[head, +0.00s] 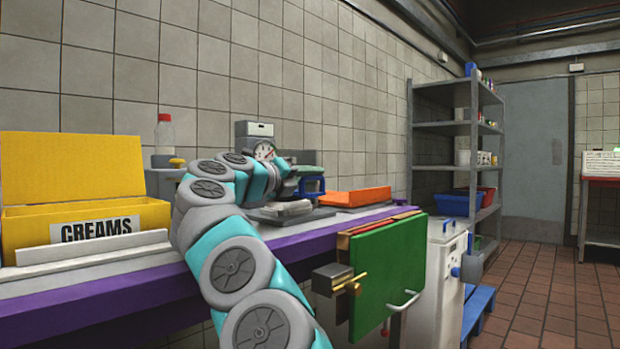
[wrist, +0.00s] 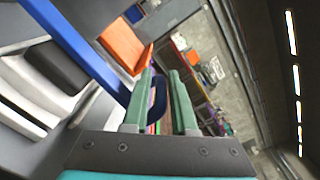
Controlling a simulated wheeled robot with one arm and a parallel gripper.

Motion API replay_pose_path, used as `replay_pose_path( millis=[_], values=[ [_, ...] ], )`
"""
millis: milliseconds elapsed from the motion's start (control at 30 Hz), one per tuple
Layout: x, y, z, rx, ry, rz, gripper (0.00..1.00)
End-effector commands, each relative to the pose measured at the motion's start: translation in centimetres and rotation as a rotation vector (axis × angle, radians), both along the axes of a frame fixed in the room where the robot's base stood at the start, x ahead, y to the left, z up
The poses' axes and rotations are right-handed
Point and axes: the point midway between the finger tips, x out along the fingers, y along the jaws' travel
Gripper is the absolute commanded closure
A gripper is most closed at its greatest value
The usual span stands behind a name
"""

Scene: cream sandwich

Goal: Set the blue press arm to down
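The blue press arm (head: 311,187) shows in the head view at the press on the bench, partly hidden behind my arm and gripper. In the wrist view its long blue bar (wrist: 78,48) runs down from the top left, and a dark blue looped handle (wrist: 158,98) lies between my green fingers. My gripper (wrist: 162,88) is open, with a gap between the fingers; I cannot tell whether they touch the handle. In the head view my gripper (head: 306,171) is right at the press arm. The arm's exact angle is hard to tell.
A grey press with a round gauge (head: 265,151) stands behind my arm. An orange tray (head: 356,197) is to its right. A yellow CREAMS box (head: 90,220) is at the left.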

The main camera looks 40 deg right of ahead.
Motion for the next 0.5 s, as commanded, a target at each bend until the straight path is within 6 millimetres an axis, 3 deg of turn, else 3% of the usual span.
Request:
replay_pose_path(
  millis=[33,200,500],
  values=[
    [-0.92,-0.43,0.42,0.000,-0.009,-0.019,0.72],
    [-0.79,-0.45,0.17,0.004,-0.007,-0.017,0.53],
    [-0.57,-0.42,-0.04,0.006,-0.003,-0.013,0.53]
  ],
)
